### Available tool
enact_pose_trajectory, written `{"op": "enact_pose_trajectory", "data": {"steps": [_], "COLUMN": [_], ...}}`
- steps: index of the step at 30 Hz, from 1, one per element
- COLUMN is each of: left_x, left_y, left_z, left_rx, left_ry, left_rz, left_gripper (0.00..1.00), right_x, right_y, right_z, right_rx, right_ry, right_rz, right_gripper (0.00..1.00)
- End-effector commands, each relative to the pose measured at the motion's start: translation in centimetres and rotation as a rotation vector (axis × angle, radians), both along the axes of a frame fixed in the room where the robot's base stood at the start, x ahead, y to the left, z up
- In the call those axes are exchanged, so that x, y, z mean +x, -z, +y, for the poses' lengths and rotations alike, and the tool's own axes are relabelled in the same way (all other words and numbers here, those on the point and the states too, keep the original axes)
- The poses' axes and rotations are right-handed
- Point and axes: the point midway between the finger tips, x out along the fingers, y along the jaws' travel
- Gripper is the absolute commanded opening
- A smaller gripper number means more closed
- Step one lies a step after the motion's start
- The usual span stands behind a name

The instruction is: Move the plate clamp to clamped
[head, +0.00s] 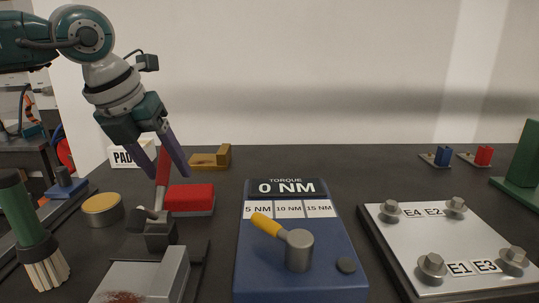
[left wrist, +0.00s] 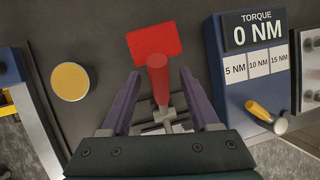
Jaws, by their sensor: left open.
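The plate clamp (head: 160,233) is a grey metal toggle with a red handle (head: 163,183) that stands nearly upright. It sits behind a grey metal block (head: 172,277) with a rusty patch on its plate. My left gripper (head: 168,176) is above the clamp, pointing down, with its two purple fingers apart. In the left wrist view the red handle (left wrist: 158,80) shows between the open fingers (left wrist: 159,72), with gaps on both sides. The clamp's metal linkage (left wrist: 165,118) is partly hidden by the gripper body. My right gripper is not in view.
A red pad (head: 190,197) lies just behind the clamp. A yellow-lidded tin (head: 103,209) and a green-handled brush (head: 36,235) are to the left. A blue torque unit (head: 290,240) reading 0 NM and a bolted plate (head: 450,235) are to the right.

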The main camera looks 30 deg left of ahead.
Motion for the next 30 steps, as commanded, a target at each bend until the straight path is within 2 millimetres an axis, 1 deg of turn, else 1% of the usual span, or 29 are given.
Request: {"op": "enact_pose_trajectory", "data": {"steps": [5,8,21,22,30], "left_x": [0.00,0.00,0.00,0.00,0.00], "left_y": [0.03,0.01,-0.02,-0.02,-0.03], "left_z": [0.00,-0.01,-0.01,-0.01,-0.02], "left_rx": [0.000,0.000,-0.001,-0.001,-0.001], "left_ry": [0.000,0.000,0.000,0.000,0.000], "left_rz": [0.000,0.000,0.000,0.000,0.000], "left_gripper": [0.62,0.52,0.02,0.00,0.00], "right_x": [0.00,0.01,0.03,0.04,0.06], "right_y": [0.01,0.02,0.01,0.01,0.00], "right_z": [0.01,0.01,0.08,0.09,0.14], "right_rx": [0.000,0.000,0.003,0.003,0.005], "right_ry": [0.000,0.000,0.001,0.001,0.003], "right_rz": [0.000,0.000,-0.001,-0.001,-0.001], "right_gripper": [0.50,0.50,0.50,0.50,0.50]}}
